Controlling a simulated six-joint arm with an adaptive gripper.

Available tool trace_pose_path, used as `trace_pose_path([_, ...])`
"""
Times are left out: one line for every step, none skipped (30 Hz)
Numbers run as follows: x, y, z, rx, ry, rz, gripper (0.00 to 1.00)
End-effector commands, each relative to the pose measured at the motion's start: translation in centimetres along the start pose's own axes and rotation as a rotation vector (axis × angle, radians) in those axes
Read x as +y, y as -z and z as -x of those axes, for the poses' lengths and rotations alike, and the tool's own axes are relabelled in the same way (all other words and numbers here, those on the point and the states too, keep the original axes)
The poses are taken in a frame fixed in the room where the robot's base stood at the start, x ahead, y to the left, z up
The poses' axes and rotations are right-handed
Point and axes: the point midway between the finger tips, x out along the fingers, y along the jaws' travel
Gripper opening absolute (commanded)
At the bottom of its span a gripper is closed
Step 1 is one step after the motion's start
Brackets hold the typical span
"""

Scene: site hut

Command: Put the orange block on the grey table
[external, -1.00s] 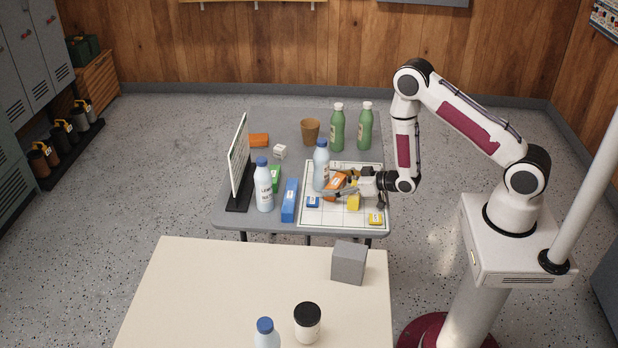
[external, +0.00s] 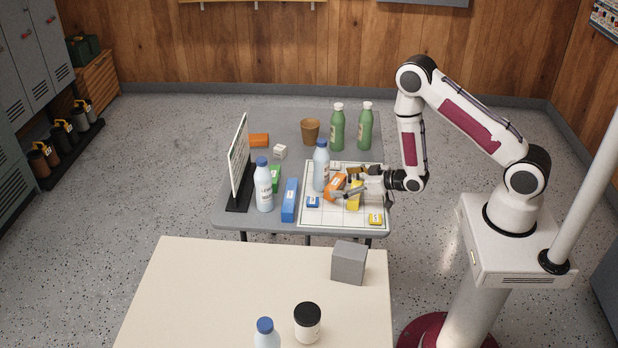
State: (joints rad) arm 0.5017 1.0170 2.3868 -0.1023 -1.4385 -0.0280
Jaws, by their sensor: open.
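An orange block (external: 334,186) sits on the white gridded board on the grey table (external: 270,121), just right of a white bottle with a blue cap. A second orange block (external: 259,140) lies at the back left of the grey table, behind the sign. My gripper (external: 354,184) is open, low over the board, just right of the nearer orange block. A yellow block (external: 354,194) is at the fingers and partly hidden by them. I cannot tell whether the fingers touch either block.
The gridded board (external: 335,217) also holds small blue and yellow blocks. White bottles (external: 321,168), a blue block (external: 289,201), a green block and a sign (external: 238,168) crowd the left. Green bottles (external: 337,128) and a brown cup (external: 310,131) stand behind. A cream table (external: 220,290) is in front.

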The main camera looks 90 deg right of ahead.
Motion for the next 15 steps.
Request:
trace_pose_path([0.0, 0.0, 0.6, -0.001, -0.001, 0.000, 0.93])
trace_pose_path([0.0, -0.1, 1.0, -0.001, -0.001, 0.000, 0.93])
trace_pose_path([0.0, -0.1, 1.4, -0.002, -0.001, 0.000, 0.93])
trace_pose_path([0.0, -0.1, 1.7, -0.001, -0.001, 0.000, 0.93])
trace_pose_path([0.0, -0.1, 2.1, -0.001, -0.001, 0.000, 0.93])
trace_pose_path([0.0, 0.0, 2.5, -0.001, -0.001, 0.000, 0.93])
trace_pose_path([0.0, -0.1, 2.8, -0.002, 0.000, 0.001, 0.93])
trace_pose_path([0.0, -0.1, 3.0, -0.001, 0.000, 0.001, 0.93])
trace_pose_path([0.0, 0.0, 3.4, 0.000, 0.000, 0.001, 0.93])
trace_pose_path([0.0, 0.0, 3.6, 0.000, 0.000, 0.001, 0.93])
trace_pose_path([0.0, 0.0, 3.9, -0.001, 0.000, 0.001, 0.93])
trace_pose_path([0.0, 0.0, 4.1, 0.000, 0.000, 0.001, 0.93])
trace_pose_path([0.0, 0.0, 4.3, 0.001, 0.001, 0.001, 0.93])
trace_pose_path([0.0, 0.0, 4.4, 0.001, 0.001, 0.001, 0.93])
trace_pose_path([0.0, 0.0, 4.6, 0.001, 0.001, 0.001, 0.93])
